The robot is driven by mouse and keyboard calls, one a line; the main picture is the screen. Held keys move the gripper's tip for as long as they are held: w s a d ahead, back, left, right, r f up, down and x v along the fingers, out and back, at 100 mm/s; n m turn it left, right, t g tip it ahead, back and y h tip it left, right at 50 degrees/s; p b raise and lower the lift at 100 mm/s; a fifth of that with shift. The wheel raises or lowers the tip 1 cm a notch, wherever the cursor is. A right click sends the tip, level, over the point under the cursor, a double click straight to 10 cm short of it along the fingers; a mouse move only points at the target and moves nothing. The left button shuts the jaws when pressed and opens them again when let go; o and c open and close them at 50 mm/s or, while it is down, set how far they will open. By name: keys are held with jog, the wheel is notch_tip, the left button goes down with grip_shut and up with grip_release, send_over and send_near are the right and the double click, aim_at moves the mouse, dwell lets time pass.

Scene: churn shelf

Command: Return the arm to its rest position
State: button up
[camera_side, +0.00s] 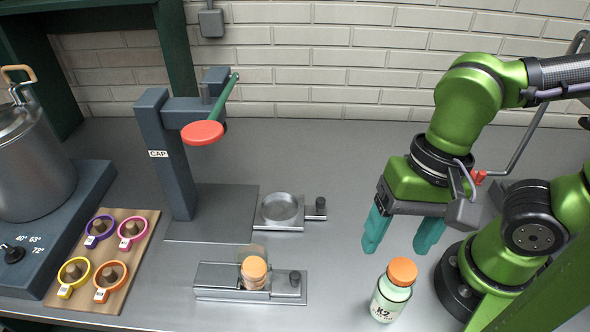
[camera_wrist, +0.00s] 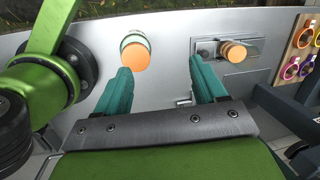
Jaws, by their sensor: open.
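My gripper (camera_side: 403,232) is open and empty, its two teal fingers pointing down over the right part of the grey worktop. In the wrist view the fingers (camera_wrist: 160,85) stand wide apart with bare worktop between them. A bottle (camera_side: 391,291) with an orange cap and a label stands upright on the worktop, below and in front of the gripper, apart from the fingers. In the wrist view the bottle (camera_wrist: 134,53) shows just beyond the left fingertip.
A metal holder (camera_side: 215,281) with an orange-topped piece (camera_side: 254,270) stands front centre. Behind it are a round dish (camera_side: 280,207) and a capping press (camera_side: 165,150). A wooden board (camera_side: 128,280) with coloured rings and a pot (camera_side: 30,160) are at left. The back worktop is clear.

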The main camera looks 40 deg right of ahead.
jog(key=w+d+r+n+t, duration=0.3)
jog(key=w+d+r+t, duration=0.2)
jog(key=w+d, duration=0.6)
jog(key=d+t, duration=0.1)
jog(key=d, duration=0.2)
jog(key=shift+d+n+t+h, duration=0.3)
jog(key=shift+t, duration=0.1)
jog(key=shift+r, duration=0.1)
